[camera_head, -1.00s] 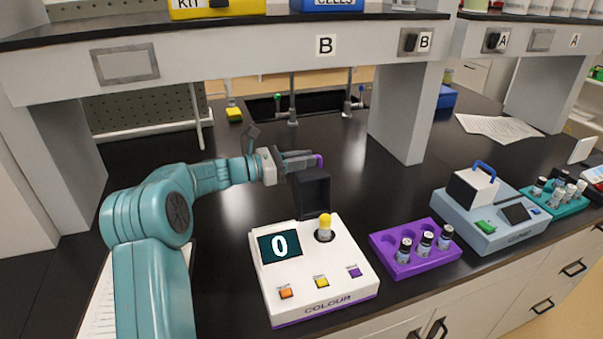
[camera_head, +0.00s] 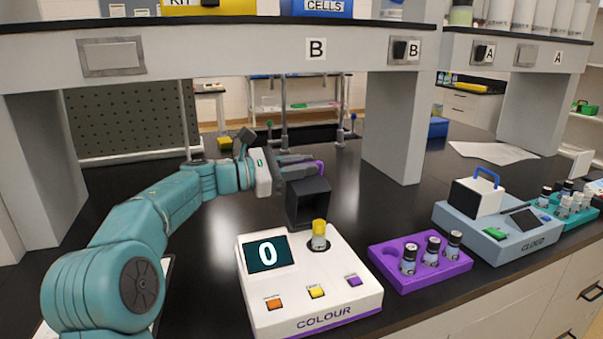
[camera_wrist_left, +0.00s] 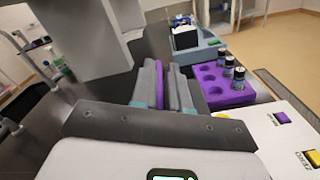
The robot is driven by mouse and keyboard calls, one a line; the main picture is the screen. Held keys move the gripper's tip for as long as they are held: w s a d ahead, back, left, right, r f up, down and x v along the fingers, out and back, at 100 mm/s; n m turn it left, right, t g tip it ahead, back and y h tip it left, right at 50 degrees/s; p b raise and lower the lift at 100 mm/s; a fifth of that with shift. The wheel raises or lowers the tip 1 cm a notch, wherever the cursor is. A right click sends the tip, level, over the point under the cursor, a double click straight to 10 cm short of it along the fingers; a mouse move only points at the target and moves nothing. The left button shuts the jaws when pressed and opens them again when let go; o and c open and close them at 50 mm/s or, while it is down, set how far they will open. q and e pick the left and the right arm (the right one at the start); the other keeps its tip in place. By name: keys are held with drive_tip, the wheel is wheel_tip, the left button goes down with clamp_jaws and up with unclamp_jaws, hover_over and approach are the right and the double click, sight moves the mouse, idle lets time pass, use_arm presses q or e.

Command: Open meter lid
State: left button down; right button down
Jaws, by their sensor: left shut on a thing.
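The COLOUR meter (camera_head: 318,265) is a white box with a purple base, its display reading 0. Its black lid (camera_head: 309,203) stands swung up and back behind the well, hollow side facing forward. A yellow-capped vial (camera_head: 319,237) stands upright in the uncovered well. My left gripper (camera_head: 308,164) is shut on the lid's purple handle (camera_head: 320,168), which shows between the fingers in the left wrist view (camera_wrist_left: 159,86). The CLOUD meter (camera_head: 500,228) stands at the right, its white lid (camera_head: 477,197) with a blue handle down. My right gripper is not in view.
A purple rack (camera_head: 425,280) with several vials stands right of the COLOUR meter. A teal rack (camera_head: 565,218) of vials is at the far right. A shelf post (camera_head: 395,130) rises behind the lid.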

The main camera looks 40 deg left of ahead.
use_arm(q)
drive_tip(key=shift+r, duration=0.25)
drive_tip(key=c, duration=1.2)
unclamp_jaws()
drive_tip(key=shift+s, duration=0.1)
drive_tip(key=shift+f, duration=0.1)
drive_tip(key=b+v, duration=0.1)
drive_tip(key=v, duration=1.5)
drive_tip(key=shift+s+b, duration=0.25)
drive_tip(key=shift+b, duration=0.15)
